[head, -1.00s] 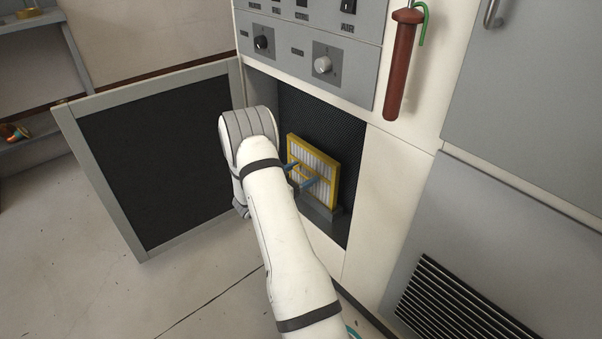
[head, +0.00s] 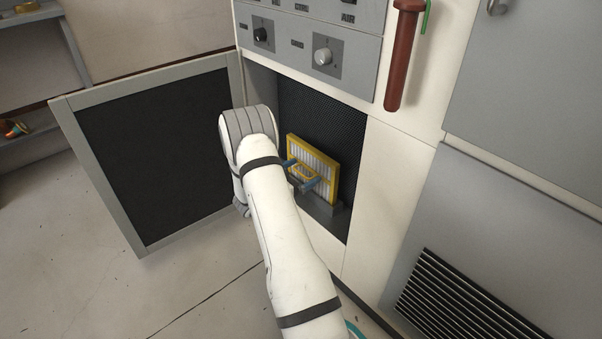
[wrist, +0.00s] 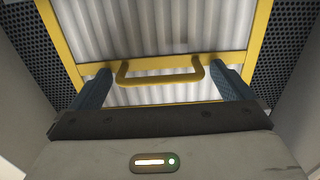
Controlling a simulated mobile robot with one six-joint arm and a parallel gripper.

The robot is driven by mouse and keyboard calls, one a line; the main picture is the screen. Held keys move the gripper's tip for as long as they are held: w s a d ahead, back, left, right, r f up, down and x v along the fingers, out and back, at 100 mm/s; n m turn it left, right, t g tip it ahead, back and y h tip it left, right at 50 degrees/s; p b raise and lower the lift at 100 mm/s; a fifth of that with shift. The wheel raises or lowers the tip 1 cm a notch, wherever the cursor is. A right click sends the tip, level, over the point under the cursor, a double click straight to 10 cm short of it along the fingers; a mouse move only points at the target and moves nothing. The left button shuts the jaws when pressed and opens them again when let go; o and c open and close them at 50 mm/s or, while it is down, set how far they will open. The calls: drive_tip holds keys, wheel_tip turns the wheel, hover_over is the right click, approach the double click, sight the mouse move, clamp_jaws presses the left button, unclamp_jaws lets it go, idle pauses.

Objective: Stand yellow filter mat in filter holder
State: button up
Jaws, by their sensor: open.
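The yellow filter mat (head: 325,165), a yellow frame around white pleats, stands upright in the grey filter holder (head: 320,207) inside the cabinet recess. The mat also fills the upper wrist view (wrist: 155,35), with its yellow handle (wrist: 160,79) facing me. My gripper (head: 301,174) is open in front of the mat. In the wrist view its two blue fingers (wrist: 162,88) are on either side of the handle, with a gap visible at each side. Part of the holder is hidden behind my arm, and the wrist view does not show the mat's bottom edge.
The recess has a dark perforated back wall (head: 350,145) and close side walls. An open door panel (head: 155,160) with a grey frame stands to the left. A red cylinder (head: 401,60) hangs on the cabinet above right. Floor (head: 60,240) is clear at left.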

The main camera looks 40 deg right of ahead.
drive_tip(key=a+p, duration=0.3)
drive_tip(key=a, duration=0.5)
drive_tip(key=shift+s, duration=0.25)
